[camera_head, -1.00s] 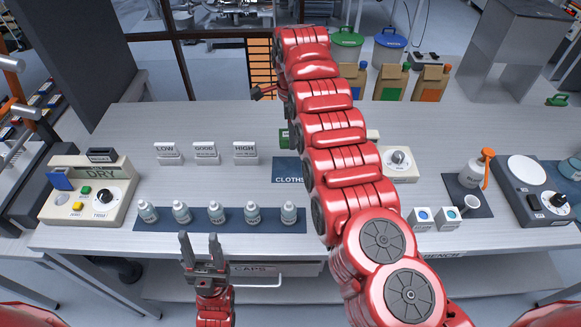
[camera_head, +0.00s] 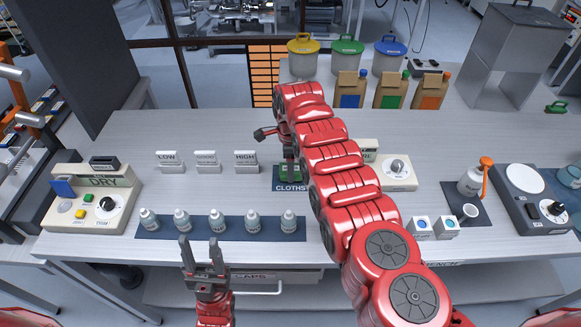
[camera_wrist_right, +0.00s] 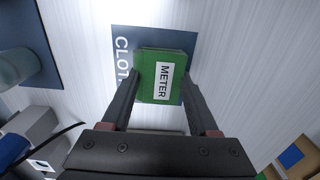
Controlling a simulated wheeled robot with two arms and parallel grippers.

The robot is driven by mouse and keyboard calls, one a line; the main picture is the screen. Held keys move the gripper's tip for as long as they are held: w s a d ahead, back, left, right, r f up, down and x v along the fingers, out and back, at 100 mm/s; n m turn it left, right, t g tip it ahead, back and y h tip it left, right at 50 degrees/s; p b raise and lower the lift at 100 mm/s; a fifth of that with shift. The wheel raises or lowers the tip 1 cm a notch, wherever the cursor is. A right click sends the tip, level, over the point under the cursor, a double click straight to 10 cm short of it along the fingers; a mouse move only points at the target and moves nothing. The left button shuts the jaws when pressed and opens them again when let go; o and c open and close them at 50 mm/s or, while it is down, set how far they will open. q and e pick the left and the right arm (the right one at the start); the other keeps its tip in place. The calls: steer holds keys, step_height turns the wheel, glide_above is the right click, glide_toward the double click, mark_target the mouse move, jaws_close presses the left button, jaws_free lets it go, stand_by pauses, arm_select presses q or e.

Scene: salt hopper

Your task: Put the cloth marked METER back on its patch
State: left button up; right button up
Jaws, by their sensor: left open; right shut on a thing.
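The green cloth marked METER (camera_wrist_right: 148,88) sits between the fingers of my right gripper (camera_wrist_right: 162,84), which is shut on it. In the right wrist view it lies over the dark blue CLOTHS patch (camera_wrist_right: 178,38), whose edges show around it. In the head view the cloth (camera_head: 291,177) is over the CLOTHS patch (camera_head: 290,187), partly hidden by my right gripper (camera_head: 289,167). I cannot tell whether it touches the patch. My left gripper (camera_head: 202,255) is open and empty at the bench's front edge.
Several bottles stand on a blue mat (camera_head: 268,236) left of the patch. LOW, GOOD and HIGH signs (camera_head: 206,162) stand behind them. A DRY meter (camera_head: 95,200) is at left.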

steer(key=shift+f, duration=0.15)
steer(key=o, duration=1.3)
steer(key=shift+r, duration=0.55)
step_height(320, 180, up, 3)
steer(key=shift+f+p, duration=0.1)
steer(key=shift+p, duration=0.75)
steer(key=shift+r+b, duration=1.45)
steer(key=shift+r, duration=2.85)
